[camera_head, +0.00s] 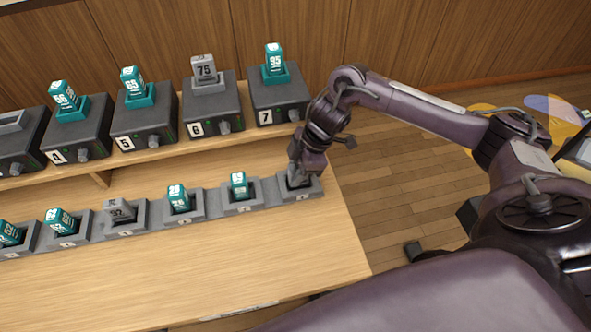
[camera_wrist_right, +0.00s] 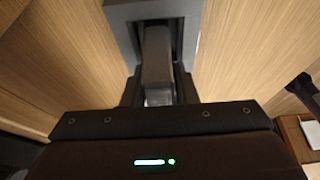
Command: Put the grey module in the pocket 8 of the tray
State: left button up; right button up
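The grey module (camera_wrist_right: 157,55) shows in the right wrist view, with its far end inside a grey pocket (camera_wrist_right: 122,14). My right gripper (camera_wrist_right: 158,92) has its dark fingers close on both sides of it and appears shut on it. In the head view my right gripper (camera_head: 298,177) points down at the rightmost pocket (camera_head: 313,189) of the row and hides most of the module. The label on that pocket is too small to read surely. My left gripper is not in view.
Other pockets to the left hold teal modules (camera_head: 239,185) (camera_head: 178,198) and a grey one (camera_head: 119,210). Behind, numbered dark boxes on a raised shelf hold teal modules (camera_head: 274,60) and a grey module marked 75 (camera_head: 204,70). The wooden tabletop (camera_head: 270,255) in front is clear.

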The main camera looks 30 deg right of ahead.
jog(key=o, duration=0.3)
jog(key=shift+r, duration=0.15)
jog(key=v, duration=1.2)
jog(key=shift+p, duration=0.4)
jog(key=shift+d, duration=0.1)
